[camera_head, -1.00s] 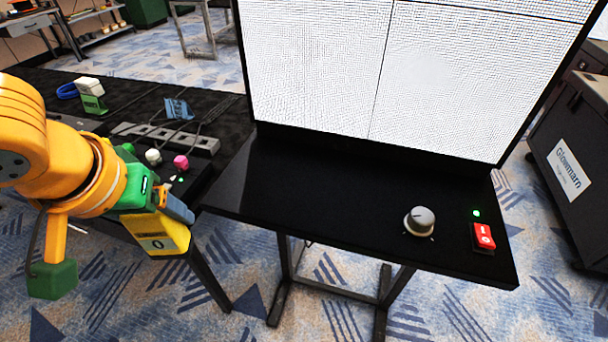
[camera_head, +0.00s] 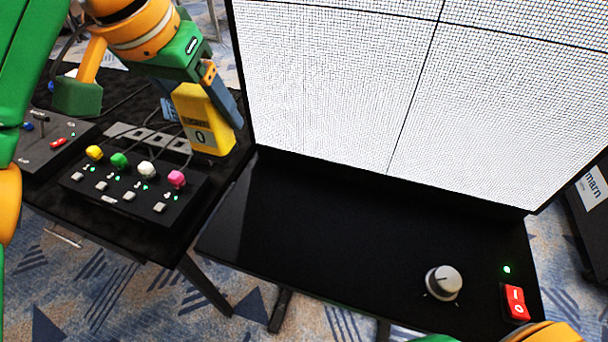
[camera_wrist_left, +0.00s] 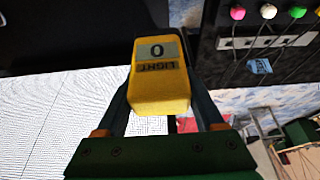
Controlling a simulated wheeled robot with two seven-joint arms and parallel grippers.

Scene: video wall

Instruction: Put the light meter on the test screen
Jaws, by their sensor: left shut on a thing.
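The light meter (camera_head: 203,122) is a yellow block with a grey display reading 0. My left gripper (camera_head: 218,98) is shut on it and holds it in the air just left of the screen's lower left edge. In the left wrist view the meter (camera_wrist_left: 158,85) sits between the two fingers (camera_wrist_left: 160,105), its display facing the camera. The test screen (camera_head: 340,85) is a large lit white panel with dark seams, standing behind a black shelf. It also shows in the left wrist view (camera_wrist_left: 40,125). The meter appears apart from the screen. My right gripper is not in view.
The black shelf (camera_head: 330,225) carries a grey knob (camera_head: 443,282) and a red rocker switch (camera_head: 515,302) with a green light. A control box (camera_head: 125,195) with yellow, green, white and pink knobs stands on the dark table at left. The shelf's middle is clear.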

